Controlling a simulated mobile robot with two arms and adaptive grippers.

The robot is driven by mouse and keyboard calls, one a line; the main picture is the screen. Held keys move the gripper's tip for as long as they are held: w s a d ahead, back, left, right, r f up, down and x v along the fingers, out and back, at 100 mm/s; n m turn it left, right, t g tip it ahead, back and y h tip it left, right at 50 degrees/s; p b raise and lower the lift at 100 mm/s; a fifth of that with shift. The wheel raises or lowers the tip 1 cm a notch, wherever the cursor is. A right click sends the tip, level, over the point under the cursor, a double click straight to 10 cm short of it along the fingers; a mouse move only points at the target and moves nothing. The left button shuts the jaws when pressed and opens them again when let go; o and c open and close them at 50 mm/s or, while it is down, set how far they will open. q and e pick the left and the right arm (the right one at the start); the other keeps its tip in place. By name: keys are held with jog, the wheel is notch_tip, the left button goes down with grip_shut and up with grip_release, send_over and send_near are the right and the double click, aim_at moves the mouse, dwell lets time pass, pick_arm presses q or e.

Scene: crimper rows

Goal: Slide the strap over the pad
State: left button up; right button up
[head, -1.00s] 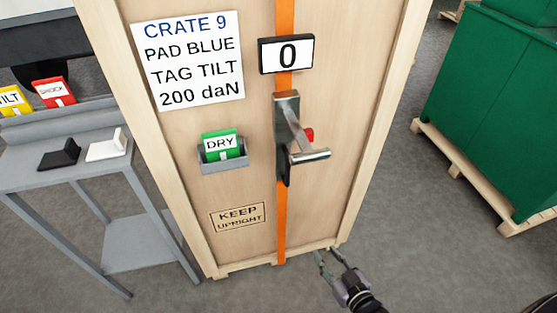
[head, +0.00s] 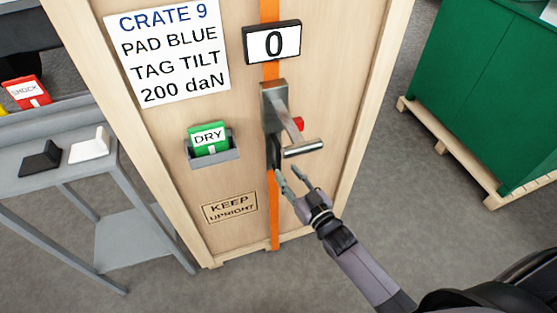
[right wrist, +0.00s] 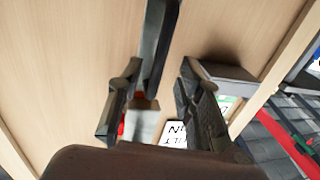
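The orange strap (head: 275,215) runs down the front of the wooden crate (head: 170,150), behind a metal tensioner with a lever (head: 303,147) and a red knob (head: 299,124). A black pad (head: 40,160) and a white pad (head: 89,146) lie on the grey bench; no blue pad shows. My right gripper (head: 288,175) is open, just below the lever and beside the strap. In the right wrist view its fingers (right wrist: 160,95) are apart, with the metal lever (right wrist: 145,120) and a dark bar (right wrist: 163,45) showing between them. I see no grip on anything. My left gripper is out of view.
A sheet (head: 167,53) reads "CRATE 9, PAD BLUE, TAG TILT, 200 daN". A display (head: 271,43) reads 0. A holder (head: 214,153) carries a green DRY tag (head: 208,136). The bench (head: 65,190) stands left. Green crates (head: 490,90) on a pallet stand right, across open floor.

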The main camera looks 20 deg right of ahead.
aim_at(280, 164)
jog(key=x, duration=0.6)
jog(key=shift+a, duration=0.1)
jog(key=shift+c, duration=0.2)
grip_shut()
dwell(0.5)
